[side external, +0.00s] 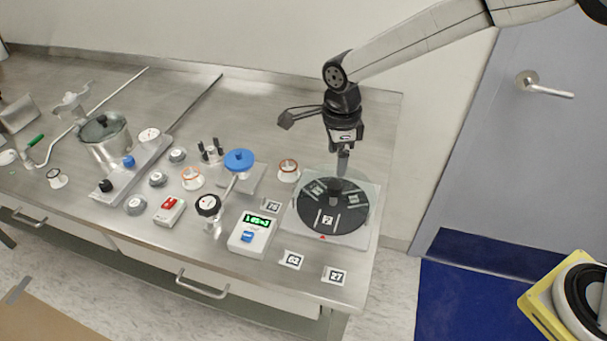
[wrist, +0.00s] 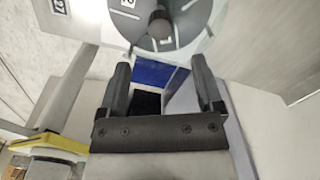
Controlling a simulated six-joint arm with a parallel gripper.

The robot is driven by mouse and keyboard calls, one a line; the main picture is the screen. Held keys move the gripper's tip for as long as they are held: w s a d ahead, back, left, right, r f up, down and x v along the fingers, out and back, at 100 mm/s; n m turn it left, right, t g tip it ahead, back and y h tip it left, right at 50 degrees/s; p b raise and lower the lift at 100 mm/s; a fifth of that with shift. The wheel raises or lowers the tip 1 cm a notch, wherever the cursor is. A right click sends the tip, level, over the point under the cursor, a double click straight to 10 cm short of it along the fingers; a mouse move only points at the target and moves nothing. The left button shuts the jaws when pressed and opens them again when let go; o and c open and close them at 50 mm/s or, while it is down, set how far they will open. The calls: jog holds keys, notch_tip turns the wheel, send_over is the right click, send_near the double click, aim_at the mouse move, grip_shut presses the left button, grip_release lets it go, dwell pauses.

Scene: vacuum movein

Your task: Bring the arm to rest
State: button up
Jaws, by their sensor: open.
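My gripper (side external: 343,162) points down over the back part of a round black disc (side external: 332,220) on a pale square plate at the right end of the steel bench. In the wrist view my gripper (wrist: 161,75) has its two dark fingers apart, with nothing between them. The disc's dark round knob (wrist: 160,24) shows at the top of that view, beyond the fingertips. In the side view the fingers look close to the knob; whether they touch it I cannot tell.
Left of the disc stand a white box with a green display (side external: 257,221), a blue-topped valve (side external: 239,160) and a black-faced gauge (side external: 208,205). A lidded metal pot (side external: 104,135) stands farther left. Marker cards lie near the front edge. A grey door (side external: 500,140) is at right.

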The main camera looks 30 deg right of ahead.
jog(key=shift+s+d+r+n, duration=0.1)
jog(key=shift+d+n, duration=0.2)
jog(key=shift+d, duration=0.05)
jog(key=s+d+n+t, duration=0.2)
jog(key=s+d+n, duration=1.4)
jog(key=n, duration=0.5)
jog(key=shift+s+d+r+t, duration=0.15)
jog(key=shift+s+d+t, duration=0.05)
jog(key=shift+s+t, duration=0.1)
